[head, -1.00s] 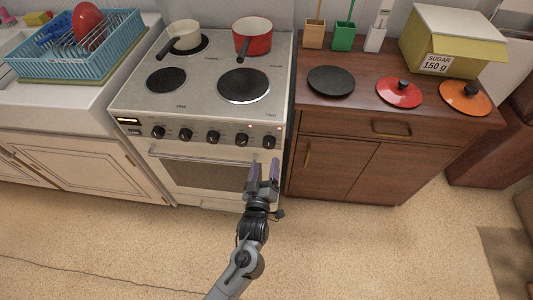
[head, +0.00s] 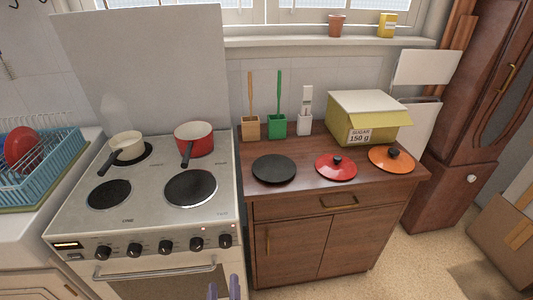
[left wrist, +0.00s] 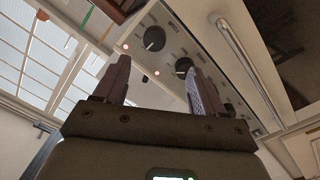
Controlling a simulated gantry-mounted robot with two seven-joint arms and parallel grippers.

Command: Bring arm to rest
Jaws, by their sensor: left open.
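My left gripper (head: 224,289) shows only its purple fingertips at the bottom edge of the head view, in front of the stove's lower right. In the left wrist view its two fingers (left wrist: 155,85) stand apart with nothing between them. The stove's control panel with knobs (left wrist: 154,39) and the oven handle (left wrist: 245,70) appear beyond the fingers. The gripper looks clear of the stove front. My right gripper is in neither view.
The stove (head: 143,224) carries a cream pan (head: 127,145) and a red pot (head: 194,138). The wooden dresser (head: 290,207) holds a black disc (head: 274,168), a red lid (head: 336,166), an orange lid (head: 392,159) and a sugar box (head: 365,118).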

